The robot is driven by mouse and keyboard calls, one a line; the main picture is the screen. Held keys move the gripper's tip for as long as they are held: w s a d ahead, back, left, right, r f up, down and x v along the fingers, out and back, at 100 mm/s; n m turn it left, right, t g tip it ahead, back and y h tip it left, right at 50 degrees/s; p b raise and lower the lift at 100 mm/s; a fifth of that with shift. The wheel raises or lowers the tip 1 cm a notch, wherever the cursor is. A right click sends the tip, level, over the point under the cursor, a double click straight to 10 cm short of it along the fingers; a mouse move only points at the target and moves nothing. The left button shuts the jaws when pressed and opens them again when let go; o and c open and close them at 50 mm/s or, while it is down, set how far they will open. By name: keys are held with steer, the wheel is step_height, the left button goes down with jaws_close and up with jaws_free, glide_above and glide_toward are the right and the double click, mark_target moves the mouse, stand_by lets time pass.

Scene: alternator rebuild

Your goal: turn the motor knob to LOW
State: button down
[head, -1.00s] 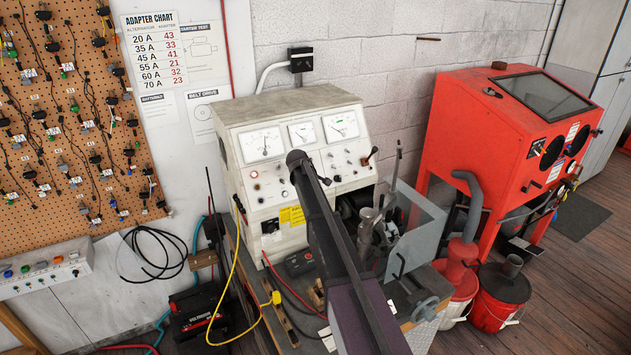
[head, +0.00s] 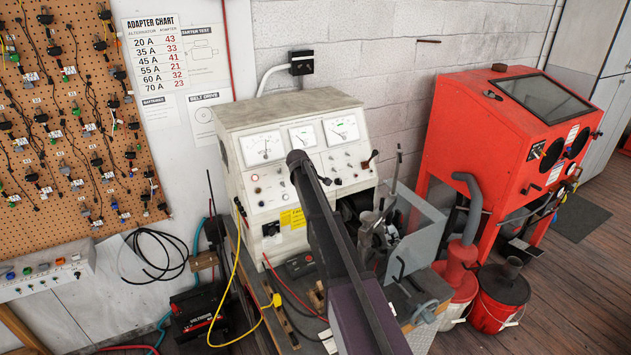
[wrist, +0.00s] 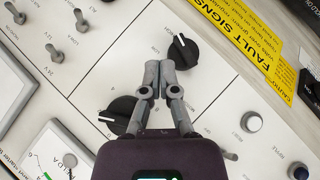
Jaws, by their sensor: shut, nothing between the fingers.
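The white test bench (head: 300,180) stands against the wall, with dials on its front panel. The wrist view shows two black pointer knobs on this panel: an upper right knob (wrist: 184,50) and a lower left knob (wrist: 119,113). Small print surrounds both, with a word like LOW near the upper right one; I cannot read clearly which is the motor knob. My gripper (wrist: 160,68) is shut and empty, its fingertips together between the two knobs, close beside the upper right one. I cannot tell whether it touches it.
Toggle switches (wrist: 54,53) and meters (wrist: 18,80) lie left on the panel. A yellow FAULT SIGNS label (wrist: 250,38) and a round push button (wrist: 251,121) are right. A clear guard (head: 418,235) and a red cabinet (head: 490,145) stand right of the bench.

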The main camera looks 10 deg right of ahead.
steer(key=s+a+f+m+g+y+b, duration=0.1)
steer(key=s+f+b, duration=0.4)
steer(key=s, duration=1)
steer(key=s+a+f+m+g+y+b, duration=0.2)
steer(key=s+f+b, duration=0.4)
steer(key=s, duration=0.9)
steer(key=s+a+f+m+g+y+b, duration=0.1)
steer(key=s+a+f+m+g+b, duration=0.1)
steer(key=s+a+f+m+b, duration=0.3)
steer(key=s+f, duration=0.4)
steer(key=s, duration=0.7)
steer(key=shift+f+g+y, duration=0.25)
steer(key=shift+g+y, duration=0.15)
steer(key=shift+s, duration=0.2)
